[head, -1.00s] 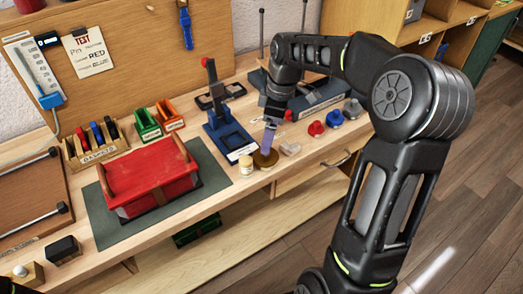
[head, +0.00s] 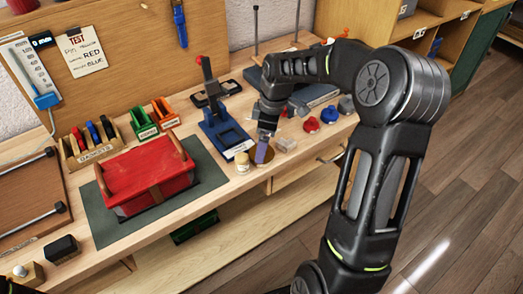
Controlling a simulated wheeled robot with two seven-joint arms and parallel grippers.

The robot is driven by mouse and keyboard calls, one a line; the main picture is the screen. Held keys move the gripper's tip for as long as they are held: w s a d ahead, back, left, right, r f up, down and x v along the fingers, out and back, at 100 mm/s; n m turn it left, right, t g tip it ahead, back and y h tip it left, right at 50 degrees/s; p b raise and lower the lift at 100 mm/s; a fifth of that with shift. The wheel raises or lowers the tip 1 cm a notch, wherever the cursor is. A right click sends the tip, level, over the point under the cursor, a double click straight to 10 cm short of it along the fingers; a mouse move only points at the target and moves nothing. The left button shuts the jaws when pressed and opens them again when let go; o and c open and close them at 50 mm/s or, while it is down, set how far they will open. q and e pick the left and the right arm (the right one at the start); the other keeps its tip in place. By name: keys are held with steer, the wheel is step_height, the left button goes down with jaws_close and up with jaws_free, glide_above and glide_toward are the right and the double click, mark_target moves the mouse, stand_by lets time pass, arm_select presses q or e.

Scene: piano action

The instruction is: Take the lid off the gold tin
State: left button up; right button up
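The gold tin (head: 269,159) stands near the front edge of the workbench, just right of a small cream-lidded jar (head: 242,162). My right gripper (head: 262,154) points down over the tin and hides much of it. Its pale violet finger part is at or just in front of the tin's top. I cannot tell whether the fingers touch the lid or whether they are open or shut. The lid cannot be told apart from the tin here. My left gripper is not in view.
A blue stand with a lever (head: 225,134) is behind the jar. A clear small box (head: 286,145) and red and blue knobbed pieces (head: 311,125) lie to the right. A red case (head: 149,180) rests on a green mat (head: 207,173) to the left.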

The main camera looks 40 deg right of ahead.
steer(key=shift+w+a+f, duration=0.1)
steer(key=shift+w+f, duration=0.05)
steer(key=shift+f, duration=1.15)
steer(key=c, duration=1.4)
